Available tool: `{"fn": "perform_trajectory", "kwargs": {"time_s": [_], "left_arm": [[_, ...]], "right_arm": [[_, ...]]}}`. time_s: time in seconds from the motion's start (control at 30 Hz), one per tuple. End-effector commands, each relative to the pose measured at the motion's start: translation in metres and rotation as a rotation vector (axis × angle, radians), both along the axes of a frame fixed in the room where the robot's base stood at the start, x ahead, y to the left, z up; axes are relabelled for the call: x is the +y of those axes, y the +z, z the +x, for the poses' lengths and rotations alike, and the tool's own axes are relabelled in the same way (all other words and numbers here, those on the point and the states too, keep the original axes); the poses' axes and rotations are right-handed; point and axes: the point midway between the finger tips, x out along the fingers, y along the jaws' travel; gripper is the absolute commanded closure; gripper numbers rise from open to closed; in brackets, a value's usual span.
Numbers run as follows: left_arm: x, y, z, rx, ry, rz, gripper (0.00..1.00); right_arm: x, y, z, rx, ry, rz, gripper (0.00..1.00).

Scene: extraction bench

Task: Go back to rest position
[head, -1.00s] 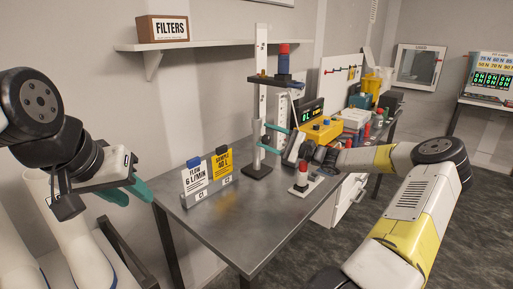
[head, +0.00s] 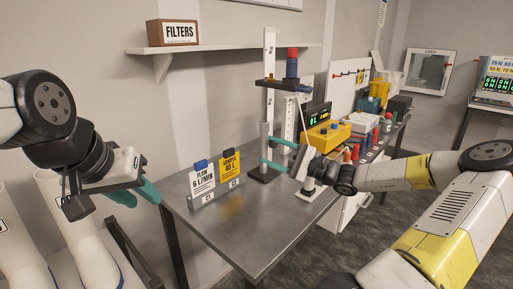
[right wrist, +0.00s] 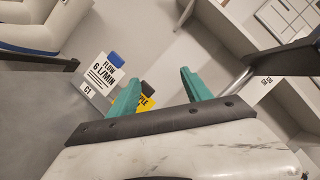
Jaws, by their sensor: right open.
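My right gripper (head: 272,152) is open. Its two teal fingers point left in the head view, in front of the upright stand (head: 269,105) on the bench. In the right wrist view its fingers (right wrist: 160,92) are well apart with nothing between them. My left gripper (head: 136,194) hangs at the left of the head view, beside the bench's left edge. Its teal fingers hold nothing that I can see; their opening is unclear at this angle.
The grey bench (head: 245,225) has a clear front. A white flow card (head: 202,181) and a yellow sample card (head: 230,168) stand at its left edge. A yellow device (head: 327,136) and several bottles stand farther back. A shelf (head: 225,48) with a filters box (head: 172,32) is above.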

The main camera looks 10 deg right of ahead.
Motion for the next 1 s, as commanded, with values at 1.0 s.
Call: {"fn": "perform_trajectory", "kwargs": {"time_s": [1.0], "left_arm": [[0.0,0.0,0.0,0.0,0.0,0.0,0.66]], "right_arm": [[0.08,0.004,-0.222,-0.202,0.536,-1.628,0.43]]}}
